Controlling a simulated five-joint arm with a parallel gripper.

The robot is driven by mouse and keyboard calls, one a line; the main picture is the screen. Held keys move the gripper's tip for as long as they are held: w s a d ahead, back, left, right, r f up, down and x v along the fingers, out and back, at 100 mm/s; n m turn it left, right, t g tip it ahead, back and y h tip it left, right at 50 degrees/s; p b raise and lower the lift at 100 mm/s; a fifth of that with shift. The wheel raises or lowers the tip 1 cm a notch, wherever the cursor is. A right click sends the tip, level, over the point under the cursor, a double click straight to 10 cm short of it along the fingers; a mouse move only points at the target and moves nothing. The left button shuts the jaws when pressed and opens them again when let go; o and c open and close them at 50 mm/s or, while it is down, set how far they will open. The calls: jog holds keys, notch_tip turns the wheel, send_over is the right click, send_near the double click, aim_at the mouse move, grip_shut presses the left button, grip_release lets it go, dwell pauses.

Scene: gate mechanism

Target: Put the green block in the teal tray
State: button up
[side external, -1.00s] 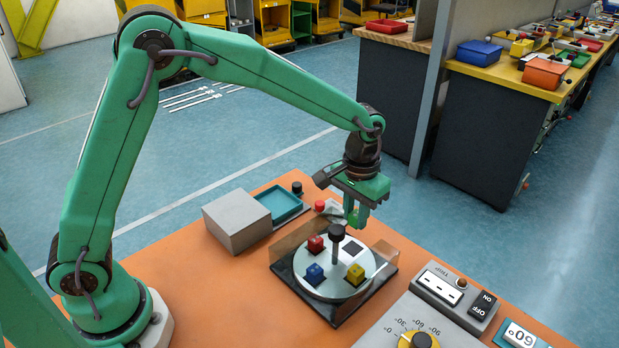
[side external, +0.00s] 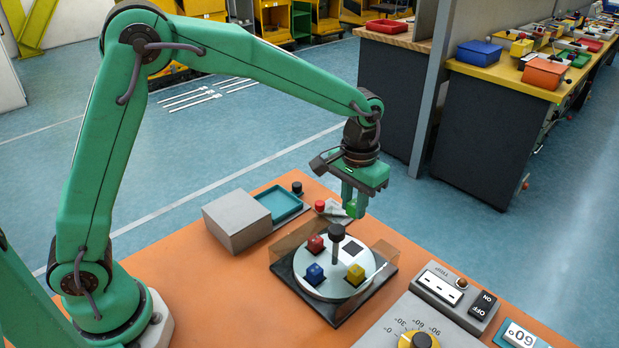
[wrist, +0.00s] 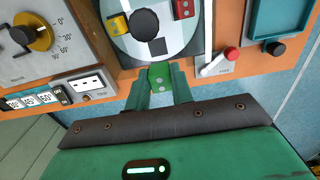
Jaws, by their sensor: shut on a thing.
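My gripper (side external: 353,203) is shut on the green block (wrist: 160,77) and holds it in the air above the far edge of the round plate. The wrist view shows the block between my two fingertips (wrist: 160,88). In the side view the block is hard to tell from my green fingers. The teal tray (side external: 279,203) stands left of my gripper, open and empty in the side view. Part of it shows at the upper right of the wrist view (wrist: 281,18).
The round plate (side external: 330,284) bears a red block (side external: 315,244), a blue block (side external: 315,273), a yellow block (side external: 356,273) and a black centre knob (side external: 337,232). A grey box (side external: 236,222) adjoins the tray. A red-knobbed lever (side external: 320,206) stands between tray and gripper.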

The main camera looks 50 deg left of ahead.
jog(key=s+a, duration=0.3)
jog(key=a, duration=0.3)
jog(key=s+a, duration=0.3)
jog(key=a, duration=0.4)
send_over(275, 206)
notch_tip(275, 206, down, 7)
jog(key=shift+a+f, duration=0.1)
jog(key=shift+f, duration=0.05)
jog(key=shift+f, duration=0.1)
jog(key=shift+f, duration=1.9)
jog(key=shift+f, duration=0.15)
jog(key=o, duration=0.9)
jog(key=shift+o, duration=0.4)
